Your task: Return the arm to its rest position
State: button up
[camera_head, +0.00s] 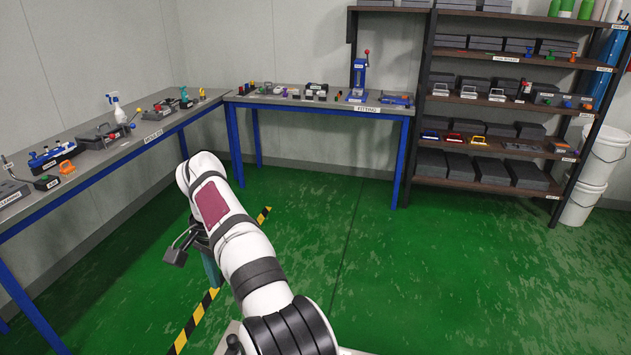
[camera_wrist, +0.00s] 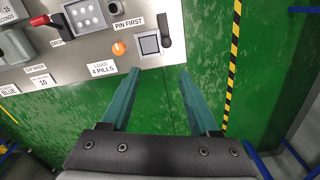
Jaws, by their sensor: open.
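My arm (camera_head: 241,250) is white with black bands and a dark red patch, and it reaches forward over the green floor from the bottom of the head view. My gripper (camera_wrist: 160,74) has two teal fingers, spread apart with nothing between them. In the head view one teal finger (camera_head: 210,268) shows below the wrist; the rest of the gripper is mostly hidden by the arm. In the wrist view the fingertips lie just below the edge of a grey panel (camera_wrist: 190,42) in the picture; whether they touch it I cannot tell.
A workbench (camera_head: 160,122) stands left, a fitting bench (camera_head: 320,104) at the back, shelves (camera_head: 480,148) at right. Open floor (camera_head: 420,270) lies right of my arm.

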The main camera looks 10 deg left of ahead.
jog(key=d+r, duration=0.3)
jog(key=d, duration=0.4)
jog(key=d+r, duration=0.3)
jog(key=d, duration=0.4)
jog(key=s+d+r+m+y, duration=0.1)
jog(key=s+d, duration=0.9)
jog(key=d, duration=0.4)
jog(key=s+d+f, duration=0.3)
jog(key=s, duration=0.4)
jog(key=s+d+f+m, duration=0.1)
jog(key=s+d+f, duration=0.2)
jog(key=s, duration=0.5)
jog(key=shift+d+f+y, duration=0.25)
jog(key=shift+f+y, duration=0.15)
jog(key=shift+f, duration=0.15)
